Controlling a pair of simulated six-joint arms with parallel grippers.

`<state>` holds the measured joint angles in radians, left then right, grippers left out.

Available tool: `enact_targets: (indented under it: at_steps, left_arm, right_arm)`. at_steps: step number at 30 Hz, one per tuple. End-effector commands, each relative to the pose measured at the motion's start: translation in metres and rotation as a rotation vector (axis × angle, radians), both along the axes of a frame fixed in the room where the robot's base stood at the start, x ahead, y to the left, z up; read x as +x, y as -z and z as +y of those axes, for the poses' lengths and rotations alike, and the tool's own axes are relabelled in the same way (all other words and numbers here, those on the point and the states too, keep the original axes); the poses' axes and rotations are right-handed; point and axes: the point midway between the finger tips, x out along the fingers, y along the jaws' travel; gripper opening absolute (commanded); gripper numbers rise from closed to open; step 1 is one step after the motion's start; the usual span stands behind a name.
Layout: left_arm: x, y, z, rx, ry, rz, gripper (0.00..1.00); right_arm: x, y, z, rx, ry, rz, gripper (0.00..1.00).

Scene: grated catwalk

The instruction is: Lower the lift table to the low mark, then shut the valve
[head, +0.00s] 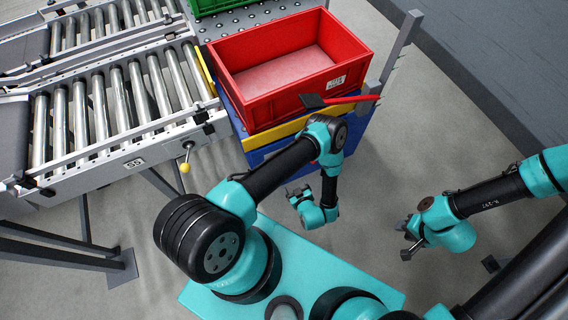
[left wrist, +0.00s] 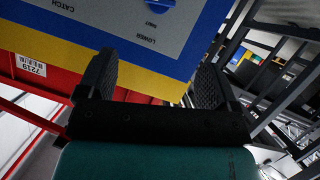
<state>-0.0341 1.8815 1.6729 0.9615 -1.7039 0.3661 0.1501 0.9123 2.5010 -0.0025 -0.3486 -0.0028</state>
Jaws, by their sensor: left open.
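The blue lift table (head: 355,120) with a yellow edge stands at the upper middle of the head view, carrying a red crate (head: 258,108). A red bar (head: 355,99) with a black end lies across its front right corner; I cannot tell whether this is the valve handle. My left gripper (head: 298,194) is open and empty before the panel (left wrist: 157,65). My right gripper (head: 407,237) is apart at right; its jaws are unclear.
A roller conveyor (head: 110,105) fills the left, with a yellow-knobbed lever (head: 186,160) on its near side. A grey upright post (head: 398,50) with notches stands right of the crate. A green crate (head: 215,5) is behind. The floor at right is mostly clear.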

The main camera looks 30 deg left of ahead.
Motion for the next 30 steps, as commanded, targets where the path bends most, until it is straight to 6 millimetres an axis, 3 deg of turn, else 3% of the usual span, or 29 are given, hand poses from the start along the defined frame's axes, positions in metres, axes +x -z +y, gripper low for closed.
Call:
enact_targets:
  at_steps: [8, 30]
  left_arm:
    - [0.017, 0.01, 0.022, -0.001, -0.006, -0.002, 0.85]
    - [0.091, 0.056, 0.108, 0.0, -0.002, -0.002, 0.85]
  right_arm:
    - [0.0, 0.0, 0.0, 0.0, 0.0, 0.0, 0.38]
    - [0.0, 0.0, 0.0, 0.0, 0.0, 0.0, 0.38]
